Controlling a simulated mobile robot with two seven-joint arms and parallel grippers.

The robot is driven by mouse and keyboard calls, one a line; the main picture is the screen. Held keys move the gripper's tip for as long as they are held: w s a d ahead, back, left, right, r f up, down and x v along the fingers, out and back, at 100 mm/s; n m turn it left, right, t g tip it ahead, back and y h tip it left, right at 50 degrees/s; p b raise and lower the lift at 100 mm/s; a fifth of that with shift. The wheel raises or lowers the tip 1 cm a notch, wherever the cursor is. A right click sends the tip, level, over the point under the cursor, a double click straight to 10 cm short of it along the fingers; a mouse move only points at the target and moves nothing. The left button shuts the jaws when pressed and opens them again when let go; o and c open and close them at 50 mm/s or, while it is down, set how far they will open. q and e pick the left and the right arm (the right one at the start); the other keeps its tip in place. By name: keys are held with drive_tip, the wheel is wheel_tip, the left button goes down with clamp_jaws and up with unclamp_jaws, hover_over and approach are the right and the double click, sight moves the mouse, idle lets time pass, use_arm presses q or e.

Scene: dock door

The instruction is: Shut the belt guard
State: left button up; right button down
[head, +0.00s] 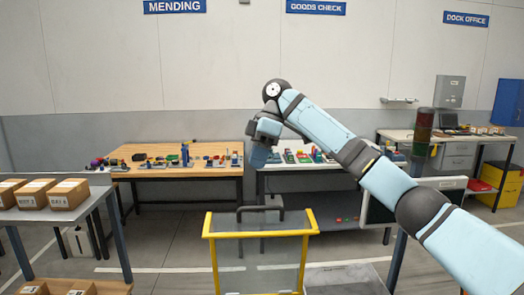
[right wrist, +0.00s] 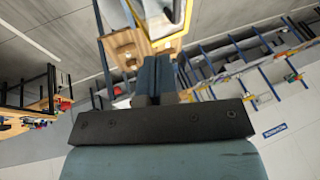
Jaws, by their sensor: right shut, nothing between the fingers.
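The yellow-framed guard (head: 260,234) with a see-through panel stands low in front of me in the head view. A dark handle-like bar (head: 260,209) shows at its top edge. Whether the guard is open or shut is hard to tell. My right gripper (head: 260,158) hangs above and beyond it in the picture, pointing down, shut and empty, apart from the frame. In the right wrist view its fingers (right wrist: 155,80) are together, and a yellow edge (right wrist: 178,42) shows past them. My left gripper is not in view.
A wooden bench (head: 180,171) with small parts stands at the back left, a white-topped bench (head: 300,166) behind my right gripper. A grey table (head: 88,207) with cartons is at the left. A signal post (head: 421,135) and a desk (head: 455,137) stand at the right.

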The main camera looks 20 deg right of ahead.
sight(253, 217)
drive_tip(key=x, duration=0.2)
drive_tip(key=s+x, duration=0.1)
drive_tip(key=x, duration=0.1)
drive_tip(key=p+x, duration=0.1)
drive_tip(key=x, duration=0.2)
drive_tip(key=shift+s+d, duration=0.2)
drive_tip(key=shift+d, duration=0.15)
drive_tip(key=shift+s+a+f, duration=0.15)
drive_tip(key=shift+s+f, duration=0.05)
drive_tip(key=shift+s, duration=0.15)
drive_tip(key=shift+w+f, duration=0.1)
drive_tip(key=shift+a, duration=0.1)
